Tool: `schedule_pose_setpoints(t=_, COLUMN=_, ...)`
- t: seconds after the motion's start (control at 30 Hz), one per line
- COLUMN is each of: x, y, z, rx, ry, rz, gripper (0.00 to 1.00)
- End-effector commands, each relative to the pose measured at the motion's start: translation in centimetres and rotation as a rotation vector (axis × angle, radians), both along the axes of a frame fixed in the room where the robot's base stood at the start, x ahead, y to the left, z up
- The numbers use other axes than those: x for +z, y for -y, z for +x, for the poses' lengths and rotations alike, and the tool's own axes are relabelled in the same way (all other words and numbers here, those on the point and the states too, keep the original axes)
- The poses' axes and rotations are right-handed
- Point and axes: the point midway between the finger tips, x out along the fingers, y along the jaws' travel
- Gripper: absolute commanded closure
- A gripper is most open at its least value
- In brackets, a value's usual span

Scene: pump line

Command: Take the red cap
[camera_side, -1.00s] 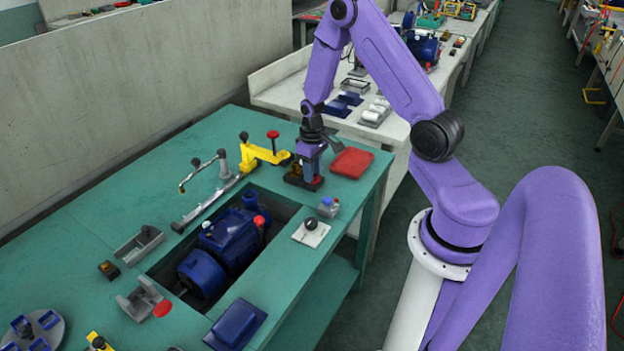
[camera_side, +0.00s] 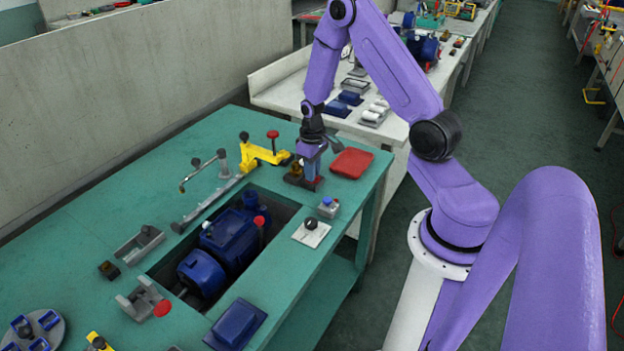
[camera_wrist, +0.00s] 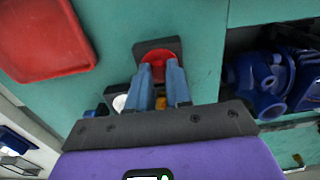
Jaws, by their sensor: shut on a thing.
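The red cap (camera_wrist: 158,57) shows in the wrist view as a round red disc at my fingertips, over a dark square holder (camera_wrist: 142,47). My gripper (camera_wrist: 162,72) has its two blue-grey fingers closed on the cap's near side. In the side view my gripper (camera_side: 311,177) points down at the dark holder (camera_side: 293,182) near the far right end of the green bench. The cap is hidden there behind the fingers. I cannot tell whether the cap is clear of the holder.
A red tray (camera_side: 352,163) lies just right of my gripper. A yellow clamp (camera_side: 262,155) stands to its left. A small grey block with a blue top (camera_side: 328,206) is close by.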

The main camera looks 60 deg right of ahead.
Motion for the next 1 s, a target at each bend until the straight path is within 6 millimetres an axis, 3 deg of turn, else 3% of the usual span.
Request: schedule_pose_setpoints(t=1.0, x=1.2, y=0.0, z=0.0, rx=0.0, ry=0.0, rz=0.0, gripper=1.0)
